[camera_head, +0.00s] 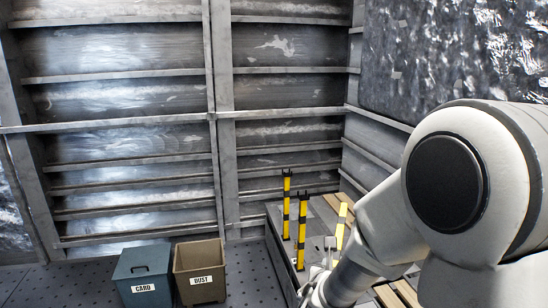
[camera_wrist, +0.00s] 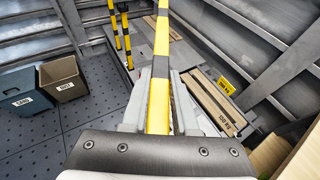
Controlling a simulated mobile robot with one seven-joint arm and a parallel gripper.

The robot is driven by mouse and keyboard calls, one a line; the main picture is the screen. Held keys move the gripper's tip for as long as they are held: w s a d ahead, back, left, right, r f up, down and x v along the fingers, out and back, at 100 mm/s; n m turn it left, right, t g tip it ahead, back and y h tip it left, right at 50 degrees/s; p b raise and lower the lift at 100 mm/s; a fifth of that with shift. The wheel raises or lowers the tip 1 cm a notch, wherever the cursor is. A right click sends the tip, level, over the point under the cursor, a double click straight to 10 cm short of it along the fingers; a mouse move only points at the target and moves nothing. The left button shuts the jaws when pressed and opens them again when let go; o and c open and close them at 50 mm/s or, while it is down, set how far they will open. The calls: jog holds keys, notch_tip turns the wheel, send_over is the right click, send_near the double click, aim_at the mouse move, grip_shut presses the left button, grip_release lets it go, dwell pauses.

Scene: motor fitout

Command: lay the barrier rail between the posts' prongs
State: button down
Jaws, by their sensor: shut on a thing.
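The barrier rail (camera_wrist: 161,48) is a yellow and black striped bar. My gripper (camera_wrist: 161,88) is shut on it, and in the wrist view the rail runs up and away from between the fingers. In the head view the rail (camera_head: 341,222) stands up steeply from my gripper (camera_head: 324,252), to the right of the posts. Two striped posts stand upright, a farther post (camera_head: 286,205) and a nearer post (camera_head: 301,233), both with dark tops. They also show at the upper left of the wrist view (camera_wrist: 126,35). The shape of their prongs is too small to tell.
A blue-grey bin (camera_head: 143,276) marked CARD and a brown bin (camera_head: 200,268) marked DUST stand on the floor at left. Ribbed metal walls (camera_head: 120,100) close in the back.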

jog(key=shift+r, duration=0.15)
jog(key=f, duration=0.2)
jog(key=s+f, duration=0.1)
jog(key=f, duration=0.2)
jog(key=shift+s+a+f, duration=0.1)
jog(key=shift+s+f, duration=0.15)
jog(key=shift+f, duration=0.15)
